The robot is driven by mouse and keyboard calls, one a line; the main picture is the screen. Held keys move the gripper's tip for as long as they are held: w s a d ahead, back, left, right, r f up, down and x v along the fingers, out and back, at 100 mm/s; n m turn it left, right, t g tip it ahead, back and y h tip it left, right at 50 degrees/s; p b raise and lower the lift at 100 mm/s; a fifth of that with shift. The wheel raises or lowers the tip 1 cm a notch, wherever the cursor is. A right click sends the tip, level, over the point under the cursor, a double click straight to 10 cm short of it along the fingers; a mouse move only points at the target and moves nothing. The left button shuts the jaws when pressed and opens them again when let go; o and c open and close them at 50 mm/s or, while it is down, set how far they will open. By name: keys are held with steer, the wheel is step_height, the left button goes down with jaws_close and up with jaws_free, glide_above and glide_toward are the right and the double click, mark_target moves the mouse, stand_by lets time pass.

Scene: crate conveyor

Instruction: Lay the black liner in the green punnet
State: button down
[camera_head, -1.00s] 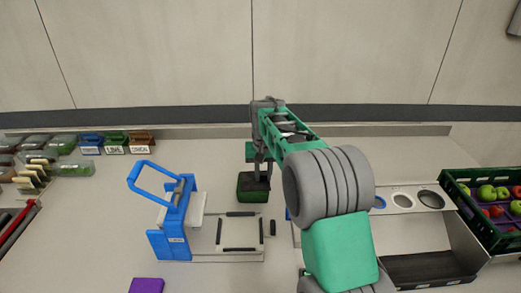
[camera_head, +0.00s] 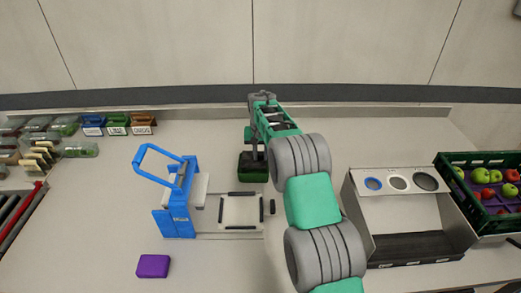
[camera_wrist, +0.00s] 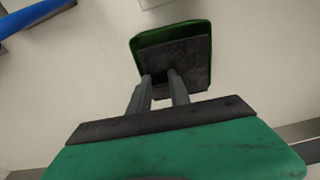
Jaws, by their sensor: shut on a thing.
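The green punnet (camera_head: 253,176) stands on the table behind the white plate of the blue press. It also shows in the wrist view (camera_wrist: 149,39). The black liner (camera_wrist: 187,58) lies over the punnet's opening in the wrist view and covers most of it; one edge sticks out past the rim on the near side. I cannot tell how deep it sits. My gripper (camera_wrist: 161,78) is shut on the liner, its fingers at the liner's near part. In the head view my gripper (camera_head: 254,154) is directly above the punnet.
A blue press (camera_head: 176,205) with a raised handle stands left of the punnet. A purple block (camera_head: 153,266) lies at the front. A grey sorting unit (camera_head: 410,215) and a green crate (camera_head: 490,210) of fruit stand right. Labelled bins (camera_head: 117,127) are at back left.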

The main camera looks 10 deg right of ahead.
mark_target(261, 172)
step_height(261, 172, down, 6)
steer(key=b, duration=0.3)
steer(key=shift+f+b, duration=0.25)
steer(key=shift+b, duration=0.05)
stand_by(0.4)
steer(key=shift+s, duration=0.1)
stand_by(0.4)
steer(key=c, duration=1.1)
jaws_free()
steer(key=shift+r+p, duration=1.6)
steer(key=shift+r, duration=1.9)
